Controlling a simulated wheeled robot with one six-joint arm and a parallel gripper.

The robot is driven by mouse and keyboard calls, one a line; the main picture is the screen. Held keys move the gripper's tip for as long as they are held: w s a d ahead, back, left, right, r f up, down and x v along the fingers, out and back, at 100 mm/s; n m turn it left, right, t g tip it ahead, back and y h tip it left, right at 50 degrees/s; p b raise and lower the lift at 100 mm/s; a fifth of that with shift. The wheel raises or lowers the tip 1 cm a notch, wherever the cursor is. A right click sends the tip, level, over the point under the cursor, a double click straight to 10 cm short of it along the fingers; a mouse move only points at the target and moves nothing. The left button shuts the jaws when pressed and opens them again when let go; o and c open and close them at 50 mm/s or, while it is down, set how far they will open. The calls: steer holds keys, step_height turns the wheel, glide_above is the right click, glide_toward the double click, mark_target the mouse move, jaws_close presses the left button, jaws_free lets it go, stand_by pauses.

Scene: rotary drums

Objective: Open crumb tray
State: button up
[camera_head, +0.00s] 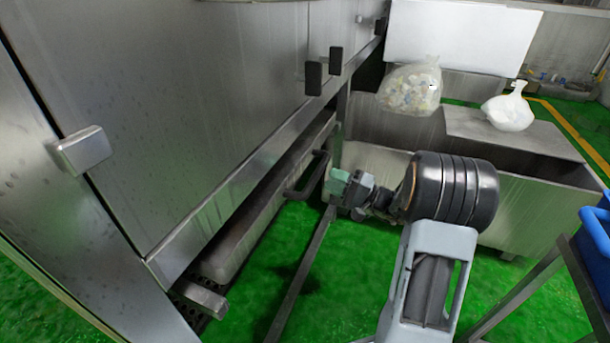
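The crumb tray (232,255) is a long, low metal tray under the steel machine on the left. A dark bar handle (307,178) sits at the far part of its right side. My gripper (334,183), with greenish fingers, is just right of the handle and points left towards it. A small gap seems to lie between them, but I cannot tell for sure whether they touch. The finger opening is too small and edge-on to tell open from shut. The tray's inside is hidden beneath the machine.
The steel machine (170,110) with dark latches stands over the tray. A metal bin (535,195) stands behind my arm, with a plastic bag (410,88) and a white bag (508,108) near it. A blue crate (596,240) is at right. Green floor (345,290) shows right of the tray, crossed by a metal rail.

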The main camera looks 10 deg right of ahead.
steer(key=b+x, duration=0.1)
steer(key=x, duration=0.6)
steer(key=shift+a, duration=0.1)
jaws_close()
